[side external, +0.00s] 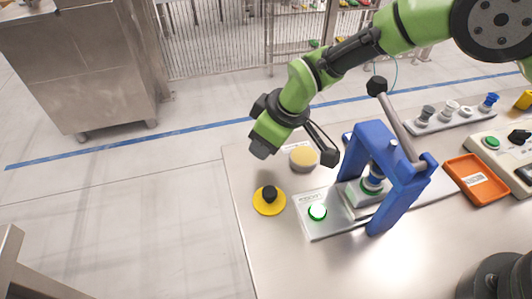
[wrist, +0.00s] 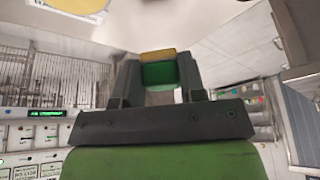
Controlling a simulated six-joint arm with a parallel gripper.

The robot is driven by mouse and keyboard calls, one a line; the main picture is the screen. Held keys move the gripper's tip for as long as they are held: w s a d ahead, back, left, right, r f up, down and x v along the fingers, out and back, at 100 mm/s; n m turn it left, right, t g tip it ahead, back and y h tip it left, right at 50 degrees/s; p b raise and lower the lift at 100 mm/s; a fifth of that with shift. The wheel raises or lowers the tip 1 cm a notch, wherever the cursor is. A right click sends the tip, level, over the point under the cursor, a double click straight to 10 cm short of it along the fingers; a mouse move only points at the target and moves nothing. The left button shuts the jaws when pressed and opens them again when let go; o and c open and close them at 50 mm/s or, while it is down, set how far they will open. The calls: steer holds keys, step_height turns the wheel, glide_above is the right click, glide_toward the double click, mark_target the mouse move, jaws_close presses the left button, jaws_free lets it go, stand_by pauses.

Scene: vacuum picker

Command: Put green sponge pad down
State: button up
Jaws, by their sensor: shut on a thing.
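The green sponge pad (wrist: 158,76), green with a yellow layer on top, is between the two dark fingers of my gripper (wrist: 159,72) in the wrist view. The fingers are shut on its sides. In the side external view my dark gripper (side external: 324,150) is above the table, just right of a round grey dish with a yellowish top (side external: 303,157). The pad cannot be made out in that view, so its height above the table is hard to tell.
A blue press frame (side external: 390,180) with a raised lever stands close to the right of my gripper. An orange tray (side external: 475,180) lies farther right. The front of the table is clear.

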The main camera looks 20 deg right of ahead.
mark_target(261, 163)
steer(key=shift+f, duration=1.9)
steer(key=shift+f, duration=0.15)
steer(key=o, duration=0.9)
steer(key=v, duration=1.2)
steer(key=shift+r, duration=0.25)
